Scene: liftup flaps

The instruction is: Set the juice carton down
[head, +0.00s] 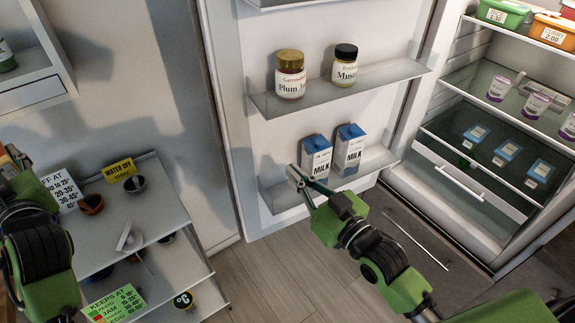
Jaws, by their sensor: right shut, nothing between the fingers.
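Two white cartons with blue tops, both labelled MILK, stand upright side by side on the lower door shelf (373,166): the left carton (316,158) and the right carton (348,150). No carton labelled juice can be made out. My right gripper (296,177) is shut and empty, at the front of that shelf, just below and in front of the left carton. Whether it touches the shelf or carton cannot be told. My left gripper (10,162) is at the left edge, partly cut off; its fingers cannot be made out.
A plum jam jar (290,78) and a mustard jar (344,68) stand on the door shelf above. The open fridge (470,190) at right holds several tubs and cups. A stepped rack (160,215) with signs and small pots stands at left. Wooden floor (275,275) shows between.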

